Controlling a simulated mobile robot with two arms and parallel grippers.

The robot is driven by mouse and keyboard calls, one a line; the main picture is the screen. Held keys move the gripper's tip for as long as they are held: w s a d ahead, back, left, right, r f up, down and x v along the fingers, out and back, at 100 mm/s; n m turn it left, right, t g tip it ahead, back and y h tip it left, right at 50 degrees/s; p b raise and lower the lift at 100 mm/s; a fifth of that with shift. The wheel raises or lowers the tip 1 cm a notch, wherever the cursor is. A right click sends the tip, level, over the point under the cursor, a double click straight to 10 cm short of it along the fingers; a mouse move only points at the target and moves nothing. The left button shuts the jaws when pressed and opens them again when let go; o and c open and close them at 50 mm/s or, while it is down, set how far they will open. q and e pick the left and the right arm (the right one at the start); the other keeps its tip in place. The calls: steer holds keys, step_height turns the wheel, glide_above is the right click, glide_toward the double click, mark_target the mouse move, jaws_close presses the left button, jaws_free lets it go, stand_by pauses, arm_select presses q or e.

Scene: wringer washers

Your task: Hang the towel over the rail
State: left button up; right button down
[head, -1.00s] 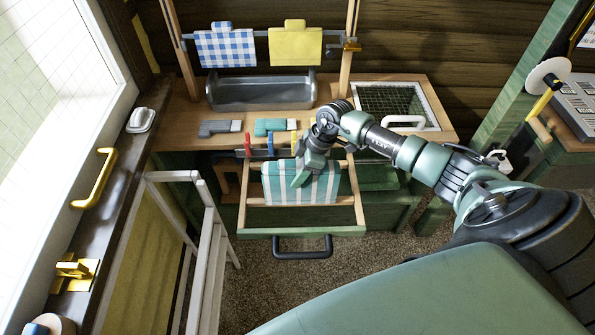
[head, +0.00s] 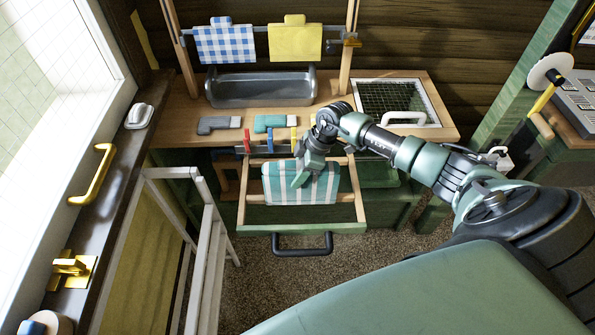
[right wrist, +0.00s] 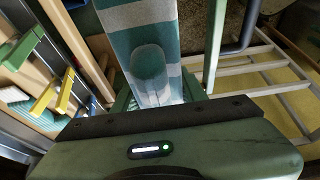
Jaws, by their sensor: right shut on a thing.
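The teal-and-white striped towel (head: 318,190) hangs in the pulled-out wooden drawer frame below the bench; it also fills the upper middle of the right wrist view (right wrist: 136,18). In the right wrist view, a rounded finger (right wrist: 149,68) lies against the cloth. The upper rail (head: 258,33) at the back carries a blue checked towel (head: 225,45) and a yellow towel (head: 295,42), with little bare rail between them. My left gripper is not in view.
A grey metal trough (head: 262,90) stands on the bench under the hanging towels. Red, blue and yellow pegs (head: 270,143) sit by the drawer's back edge. A mesh-covered basin (head: 392,98) is at right. A white folding frame (head: 208,240) stands close left of the drawer.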

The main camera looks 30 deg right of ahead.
steer(key=shift+f+b, duration=1.4)
steer(key=shift+f, duration=1.5)
steer(key=shift+w+f+b, duration=0.1)
steer(key=shift+f+b, duration=2.05)
steer(key=shift+f, duration=1.65)
steer(key=c, duration=0.7)
jaws_free()
steer(key=shift+f, duration=0.1)
